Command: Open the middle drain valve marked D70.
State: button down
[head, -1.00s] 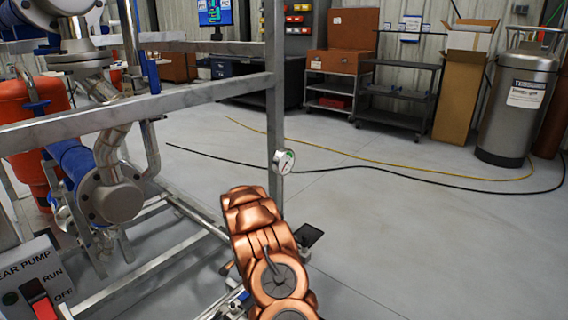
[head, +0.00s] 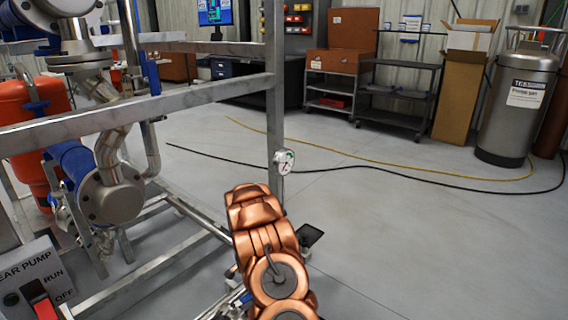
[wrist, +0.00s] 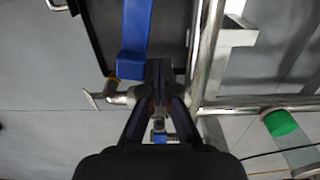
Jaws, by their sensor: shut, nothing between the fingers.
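In the wrist view, my gripper (wrist: 158,68) is shut and empty, its dark fingertips together. A long blue lever handle (wrist: 135,40) lies just left of the fingertips, its near end beside them; I cannot tell whether they touch. A metal pipe fitting (wrist: 118,98) shows below that end, partly hidden by the fingers. A smaller blue part (wrist: 160,137) shows between the finger bases. No D70 mark is readable, so I cannot tell which valve this handle belongs to. In the head view my copper-coloured arm reaches down beside the frame, and my gripper is hidden.
A dark tray (wrist: 100,35) lies under the blue handle. A green part (wrist: 280,122) is at right. Hoses cross the open floor (head: 390,230).

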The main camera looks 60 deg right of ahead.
jog(key=shift+s, duration=0.2)
jog(key=shift+s+a, duration=0.25)
jog(key=shift+s, duration=0.8)
jog(key=shift+s+a, duration=0.1)
jog(key=shift+s, duration=0.1)
jog(key=shift+s+a+p, duration=0.3)
jog(key=shift+s+p, duration=0.05)
jog(key=shift+s, duration=0.35)
jog(key=shift+s+a, duration=0.1)
